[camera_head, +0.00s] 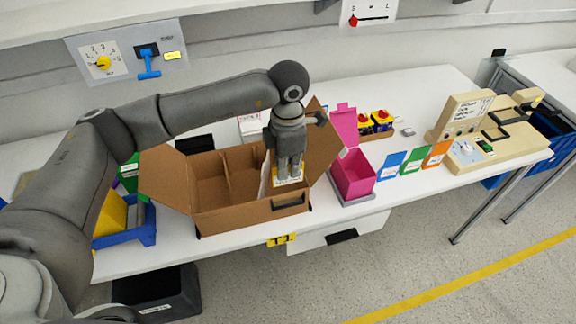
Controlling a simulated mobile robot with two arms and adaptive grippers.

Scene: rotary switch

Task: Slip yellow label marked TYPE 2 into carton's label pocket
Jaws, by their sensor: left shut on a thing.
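An open brown cardboard carton (235,222) stands on the white table with its flaps spread. Thin dividers split its inside. A dark-framed label pocket (289,201) is at the right of its front wall. My left gripper (290,176) points down over the carton's right front part, just above the pocket. It is shut on a small yellow label (287,184), partly hidden by the fingers. The writing on it is too small to read. I cannot tell whether the label touches the carton. My right gripper is not in view.
A pink box (352,180) stands close to the carton's right. Blue, green and orange cards (412,161) and a beige device (466,118) stand farther right. A blue bin (143,232) is left of the carton. A yellow tag (281,239) sits on the table's front edge.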

